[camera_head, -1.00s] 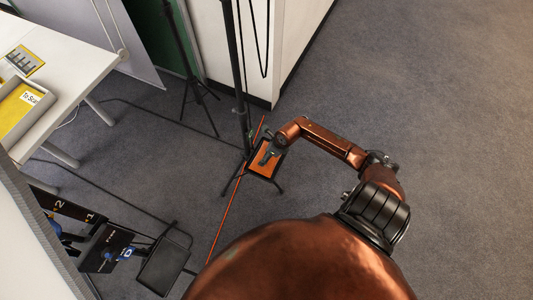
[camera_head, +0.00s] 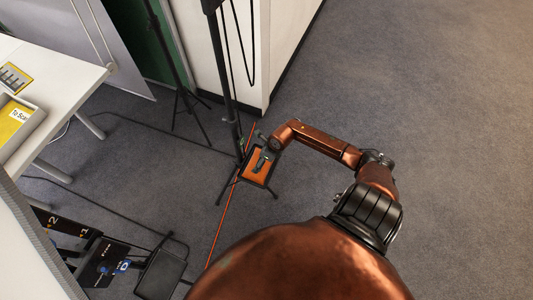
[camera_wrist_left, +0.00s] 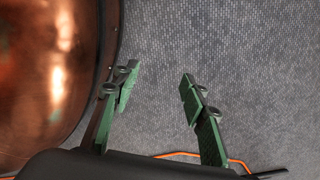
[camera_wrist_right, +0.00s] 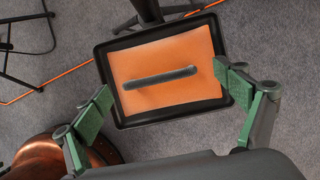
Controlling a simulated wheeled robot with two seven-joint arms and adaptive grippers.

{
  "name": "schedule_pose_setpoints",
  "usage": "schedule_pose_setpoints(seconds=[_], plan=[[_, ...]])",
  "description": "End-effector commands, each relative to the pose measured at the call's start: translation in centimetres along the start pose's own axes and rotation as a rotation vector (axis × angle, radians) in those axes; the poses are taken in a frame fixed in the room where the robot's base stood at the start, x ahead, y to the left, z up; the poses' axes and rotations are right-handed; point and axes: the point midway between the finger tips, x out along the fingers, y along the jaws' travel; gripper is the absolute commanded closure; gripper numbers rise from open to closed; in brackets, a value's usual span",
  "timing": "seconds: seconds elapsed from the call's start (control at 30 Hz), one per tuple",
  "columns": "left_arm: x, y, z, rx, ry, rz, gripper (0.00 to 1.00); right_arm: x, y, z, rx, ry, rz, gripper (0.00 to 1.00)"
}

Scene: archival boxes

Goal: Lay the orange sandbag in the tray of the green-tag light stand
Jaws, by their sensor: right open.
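The orange sandbag (camera_wrist_right: 165,55) lies flat in the black tray (camera_wrist_right: 104,68) at the foot of a light stand (camera_head: 228,95), with its dark strap upward. The sandbag (camera_head: 254,172) shows only partly in the head view, under my right gripper (camera_head: 261,163). A small green mark (camera_head: 241,143) shows low on the stand's pole. In the right wrist view my right gripper (camera_wrist_right: 165,95) is open, its green-padded fingers apart on either side of the tray's near part, holding nothing. My left gripper (camera_wrist_left: 158,95) is open and empty above carpet.
An orange cable (camera_head: 222,225) runs along the floor past the stand. Another black stand (camera_head: 188,98) is behind it. A white table (camera_head: 65,75) is at left, a dark flat plate (camera_head: 160,274) lies lower left, and a white wall corner stands behind. Carpet at right is clear.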

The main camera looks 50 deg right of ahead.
Motion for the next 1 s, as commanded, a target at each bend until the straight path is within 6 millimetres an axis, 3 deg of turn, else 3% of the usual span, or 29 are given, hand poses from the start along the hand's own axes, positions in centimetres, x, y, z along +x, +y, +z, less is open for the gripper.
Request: schedule_pose_setpoints(seconds=[0.03,0.2,0.5,1.0], plan=[[0.0,0.0,0.8,0.004,-0.002,0.000,0.60,-1.4,-0.1,0.2,-0.003,-0.003,-0.002,0.09],[0.5,0.0,3.5,0.018,-0.003,-0.001,0.60,-4.6,-0.1,0.2,-0.003,-0.002,-0.002,0.09],[0.7,-0.2,7.0,0.034,-0.005,-0.002,0.60,-8.8,0.0,0.1,-0.001,-0.001,0.000,0.09],[0.8,-0.2,7.7,0.037,-0.005,-0.002,0.60,-9.5,0.0,0.0,0.001,0.000,0.001,0.09]])
